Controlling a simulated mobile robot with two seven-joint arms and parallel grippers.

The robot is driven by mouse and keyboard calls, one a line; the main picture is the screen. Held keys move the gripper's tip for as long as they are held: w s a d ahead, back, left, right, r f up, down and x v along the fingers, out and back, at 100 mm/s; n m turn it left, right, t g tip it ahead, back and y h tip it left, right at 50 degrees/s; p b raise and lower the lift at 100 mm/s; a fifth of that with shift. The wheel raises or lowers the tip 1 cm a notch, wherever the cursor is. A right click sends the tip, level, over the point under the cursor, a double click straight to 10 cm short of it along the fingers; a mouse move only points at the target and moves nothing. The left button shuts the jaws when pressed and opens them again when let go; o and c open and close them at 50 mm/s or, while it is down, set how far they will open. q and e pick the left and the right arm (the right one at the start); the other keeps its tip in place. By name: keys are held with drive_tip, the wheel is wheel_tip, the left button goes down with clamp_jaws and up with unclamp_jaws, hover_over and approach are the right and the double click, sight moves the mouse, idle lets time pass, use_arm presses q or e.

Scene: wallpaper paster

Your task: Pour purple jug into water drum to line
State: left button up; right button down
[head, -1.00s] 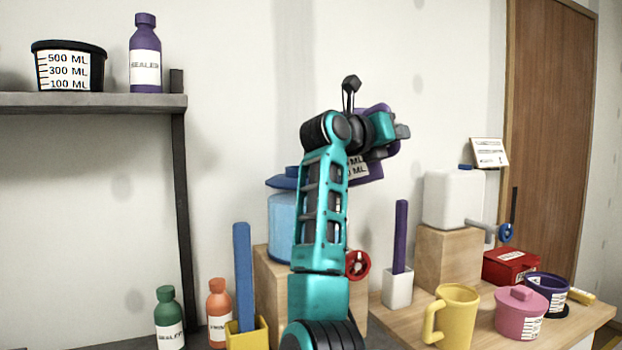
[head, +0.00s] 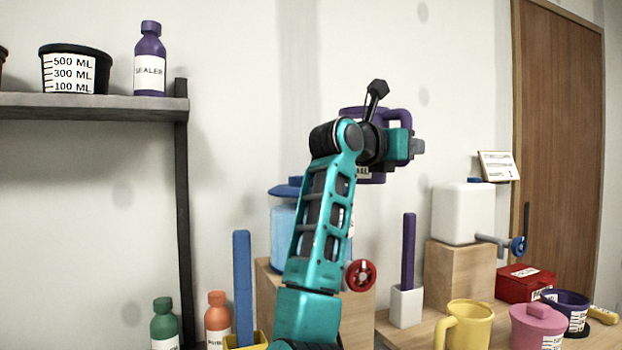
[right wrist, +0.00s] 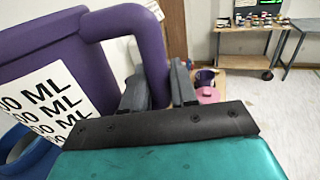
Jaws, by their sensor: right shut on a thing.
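The purple jug (head: 352,113) has a white marked label and is mostly hidden behind my right arm in the head view. My right gripper (right wrist: 157,88) is shut on the jug's handle (right wrist: 120,22), and the jug fills the left of the right wrist view. In the head view the jug looks near upright, above and right of the water drum. The light blue water drum (head: 283,240) has a dark blue lid-like top (head: 287,188) and stands on a wooden block. My arm covers much of it, so its line and water level cannot be read. My left gripper is out of view.
A red valve wheel (head: 361,275) sits low beside the drum. A white tank (head: 463,213) stands on a block at right. A yellow mug (head: 468,325), pink pot (head: 537,327) and red box (head: 524,283) are on the table. A shelf (head: 90,106) is at left.

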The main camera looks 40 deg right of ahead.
sight(403, 124)
drive_tip(key=shift+r, duration=0.25)
wheel_tip(403, 124, up, 4)
drive_tip(key=p, duration=0.3)
drive_tip(key=shift+f, duration=0.2)
idle(0.4)
